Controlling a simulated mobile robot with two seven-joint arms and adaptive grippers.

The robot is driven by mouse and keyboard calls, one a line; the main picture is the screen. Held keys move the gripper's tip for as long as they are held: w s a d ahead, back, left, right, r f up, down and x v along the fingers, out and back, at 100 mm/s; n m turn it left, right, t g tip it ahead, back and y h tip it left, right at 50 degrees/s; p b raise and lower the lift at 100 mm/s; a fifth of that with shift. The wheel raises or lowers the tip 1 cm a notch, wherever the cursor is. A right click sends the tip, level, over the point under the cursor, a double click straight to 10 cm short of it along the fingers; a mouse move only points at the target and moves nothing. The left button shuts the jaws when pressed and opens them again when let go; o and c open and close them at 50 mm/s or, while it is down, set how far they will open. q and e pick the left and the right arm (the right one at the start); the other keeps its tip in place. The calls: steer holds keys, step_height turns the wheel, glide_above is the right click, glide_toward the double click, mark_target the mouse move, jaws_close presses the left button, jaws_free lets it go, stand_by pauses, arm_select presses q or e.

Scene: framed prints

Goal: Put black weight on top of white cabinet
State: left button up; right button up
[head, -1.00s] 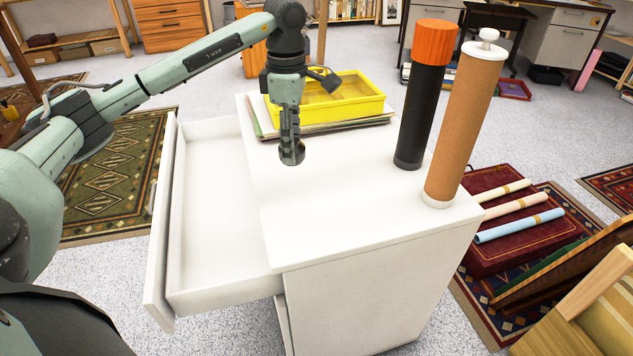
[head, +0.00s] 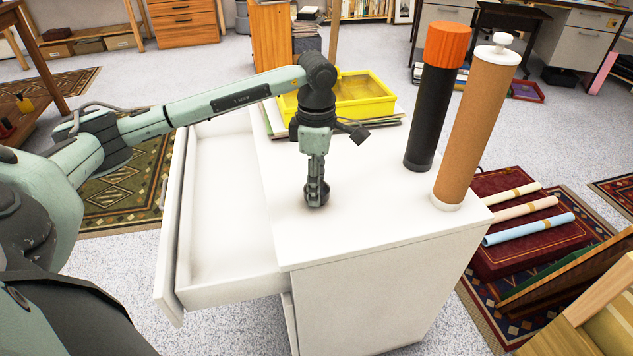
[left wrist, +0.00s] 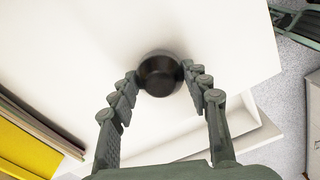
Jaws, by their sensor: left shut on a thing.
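The white cabinet (head: 375,195) stands in the middle of the head view, with its top drawer (head: 235,210) pulled open on the left side. My left gripper (head: 317,198) points down over the cabinet top near its front left. In the left wrist view the fingers (left wrist: 159,80) are closed on the round black weight (left wrist: 160,75), with the white cabinet top below it. In the head view the fingers mostly hide the weight. I cannot tell whether the weight touches the top. My right gripper is not in view.
On the cabinet top, a yellow tray (head: 362,98) lies on papers at the back. A black tube with an orange cap (head: 436,105) and a brown tube (head: 474,125) stand at the right. The front middle of the top is clear.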

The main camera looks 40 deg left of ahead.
arm_select(q)
steer(key=shift+f, duration=0.1)
steer(key=o, duration=1.3)
steer(key=shift+o, duration=0.2)
step_height(320, 180, up, 12)
steer(key=shift+r, duration=0.2)
